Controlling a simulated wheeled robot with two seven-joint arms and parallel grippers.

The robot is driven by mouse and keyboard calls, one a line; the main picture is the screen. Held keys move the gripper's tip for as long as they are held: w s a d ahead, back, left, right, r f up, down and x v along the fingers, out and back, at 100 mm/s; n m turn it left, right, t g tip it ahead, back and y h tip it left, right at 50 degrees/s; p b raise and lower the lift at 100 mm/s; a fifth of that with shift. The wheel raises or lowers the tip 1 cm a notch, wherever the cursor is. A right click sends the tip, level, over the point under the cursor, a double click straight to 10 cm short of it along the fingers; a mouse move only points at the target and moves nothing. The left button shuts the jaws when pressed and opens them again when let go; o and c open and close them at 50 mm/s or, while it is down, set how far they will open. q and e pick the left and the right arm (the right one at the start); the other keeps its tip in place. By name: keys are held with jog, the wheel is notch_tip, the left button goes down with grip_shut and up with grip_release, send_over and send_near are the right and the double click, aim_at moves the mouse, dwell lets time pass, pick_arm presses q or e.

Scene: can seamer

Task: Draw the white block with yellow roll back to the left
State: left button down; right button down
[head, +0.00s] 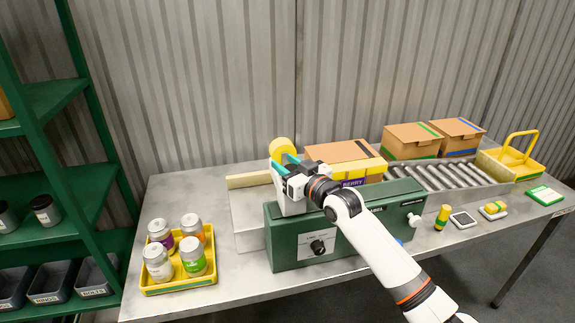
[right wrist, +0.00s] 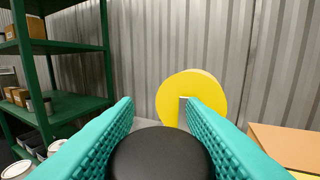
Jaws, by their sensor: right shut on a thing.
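The white block (head: 285,203) stands behind the green machine front, with the yellow roll (head: 282,150) rising at its far end. The yellow roll also shows in the right wrist view (right wrist: 200,92) beyond the fingers. My right gripper (head: 284,164) is over the block with its teal fingers either side of a round black knob (right wrist: 160,156), shut on it. Most of the block is hidden by my gripper and the machine. My left gripper is in neither view.
The green machine (head: 290,252) has a dial and a lettered panel. A yellow tray (head: 180,286) of several cans stands at the left. A box marked BERRY (head: 345,152) is right of the block. A roller conveyor (head: 450,175) and cartons (head: 410,141) lie farther right.

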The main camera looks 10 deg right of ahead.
jog(key=shift+a, duration=0.15)
jog(key=c, duration=1)
grip_release()
jog(key=shift+a, duration=0.1)
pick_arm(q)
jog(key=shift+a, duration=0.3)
pick_arm(e)
jog(key=shift+o, duration=0.4)
jog(key=shift+a, duration=0.1)
jog(key=shift+s+d+f, duration=0.1)
jog(key=shift+s+d, duration=0.2)
pick_arm(q)
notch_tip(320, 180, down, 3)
jog(key=b, duration=0.3)
pick_arm(e)
jog(key=v, duration=1.1)
jog(key=shift+s+a, duration=0.1)
jog(key=shift+s, duration=0.05)
